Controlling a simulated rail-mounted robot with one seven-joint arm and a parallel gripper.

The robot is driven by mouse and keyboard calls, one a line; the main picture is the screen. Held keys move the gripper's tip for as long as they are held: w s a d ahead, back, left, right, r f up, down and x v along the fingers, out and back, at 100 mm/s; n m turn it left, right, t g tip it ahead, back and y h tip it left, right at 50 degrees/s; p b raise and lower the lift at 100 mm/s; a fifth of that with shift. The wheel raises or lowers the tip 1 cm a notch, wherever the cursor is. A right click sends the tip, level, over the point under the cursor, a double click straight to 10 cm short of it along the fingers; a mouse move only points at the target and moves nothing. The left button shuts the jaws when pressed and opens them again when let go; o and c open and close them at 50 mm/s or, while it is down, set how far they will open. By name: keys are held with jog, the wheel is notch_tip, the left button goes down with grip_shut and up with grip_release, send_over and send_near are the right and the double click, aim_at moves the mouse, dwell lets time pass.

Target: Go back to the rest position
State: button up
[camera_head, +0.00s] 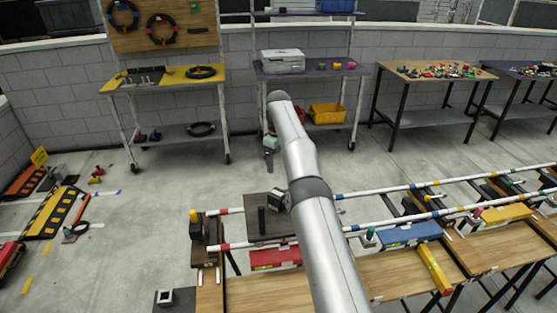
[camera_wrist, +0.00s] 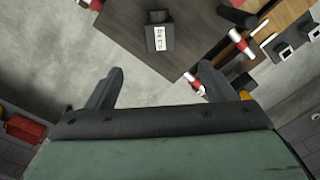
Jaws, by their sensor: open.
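My gripper (camera_wrist: 160,88) shows at the lower middle of the wrist view. Its two dark fingers are spread apart with nothing between them, over grey floor and the edge of a dark board (camera_wrist: 130,40). A small black block with a white label (camera_wrist: 160,36) stands on that board, ahead of the fingers and apart from them. In the head view my silver arm rises through the middle and hides part of the bench. The gripper itself cannot be made out there.
The dark board (camera_head: 265,231) sits across two striped rails (camera_head: 400,188) at the bench's left end. A red box (camera_head: 275,257) and blue box (camera_head: 410,234) lie along the bench. A yellow-topped cart (camera_head: 165,85) and wooden table (camera_head: 430,75) stand behind. Floor between is mostly clear.

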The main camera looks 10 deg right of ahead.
jog(key=s+a+r+m+b, duration=0.15)
jog(key=s+r+m, duration=0.25)
jog(key=s+r, duration=1.2)
jog(key=s+f+m, duration=0.2)
jog(key=s+f, duration=0.3)
jog(key=s, duration=1.2)
jog(key=s+d+f+m+t, duration=0.1)
jog(key=s+f+m, duration=0.2)
jog(key=s, duration=1.5)
notch_tip(320, 180, down, 3)
jog(key=shift+f+b, duration=0.15)
jog(key=shift+b, duration=0.25)
jog(key=shift+d, duration=0.1)
